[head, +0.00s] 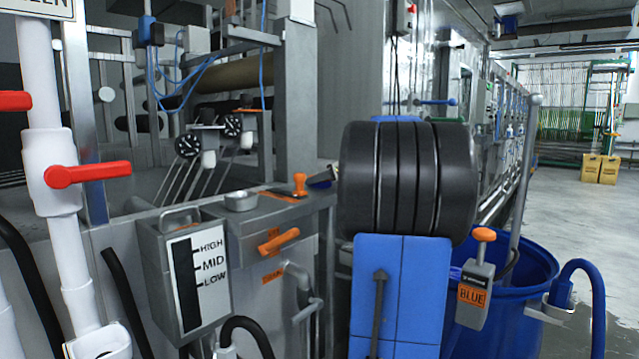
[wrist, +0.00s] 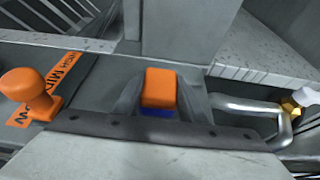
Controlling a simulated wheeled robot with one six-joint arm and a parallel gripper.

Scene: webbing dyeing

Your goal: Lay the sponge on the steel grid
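The sponge (wrist: 160,88), a small orange block with a blue underside, sits between the two grey fingers of my gripper (wrist: 160,84) in the wrist view. The fingers press against its left and right sides, with a grey machine ledge behind it. In the head view my black and blue arm hides most of the gripper. I cannot pick out the steel grid for certain in either view.
A bent steel pipe (wrist: 250,105) lies right of the gripper. A blue barrel (head: 530,265) stands at right.

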